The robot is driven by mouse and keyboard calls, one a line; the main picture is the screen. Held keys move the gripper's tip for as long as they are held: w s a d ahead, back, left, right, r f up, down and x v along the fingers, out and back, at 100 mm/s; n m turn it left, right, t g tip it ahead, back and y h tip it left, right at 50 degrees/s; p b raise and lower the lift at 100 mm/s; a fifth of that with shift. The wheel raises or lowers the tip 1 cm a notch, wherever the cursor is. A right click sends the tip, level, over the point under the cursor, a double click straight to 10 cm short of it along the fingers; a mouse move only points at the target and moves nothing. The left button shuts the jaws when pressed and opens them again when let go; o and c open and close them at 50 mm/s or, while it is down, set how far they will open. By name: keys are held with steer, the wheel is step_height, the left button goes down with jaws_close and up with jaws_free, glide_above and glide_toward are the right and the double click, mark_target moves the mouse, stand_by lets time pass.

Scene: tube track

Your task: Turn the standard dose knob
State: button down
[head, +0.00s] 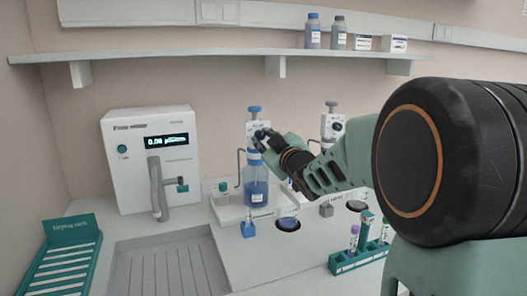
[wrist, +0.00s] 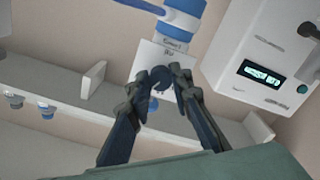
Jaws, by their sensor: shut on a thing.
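A bottle-top dispenser with a blue cap and a blue-filled bottle (head: 256,190) stands left of a second, similar dispenser (head: 331,125). Its white head plate also shows in the wrist view (wrist: 146,58), with print too small to read surely. A dark blue dose knob (wrist: 160,75) sits on the front of this plate. My gripper (head: 263,138) reaches in from the right at the head of the left dispenser. In the wrist view my gripper (wrist: 164,82) has its two dark fingertips closed on either side of the knob, which they partly hide.
A teal tube rack (head: 360,257) with tubes stands below my arm. A shelf (head: 180,58) with bottles runs above.

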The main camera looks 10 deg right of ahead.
steer(key=shift+f+n+b, duration=0.1)
steer(key=shift+n+b, duration=0.7)
steer(key=shift+n, duration=0.1)
steer(key=c, duration=1.7)
jaws_free()
steer(key=shift+c, duration=0.2)
steer(key=shift+s, duration=0.1)
steer(key=s+d, duration=0.1)
steer(key=s, duration=0.6)
steer(key=shift+s+d, duration=0.15)
steer(key=shift+d, duration=0.1)
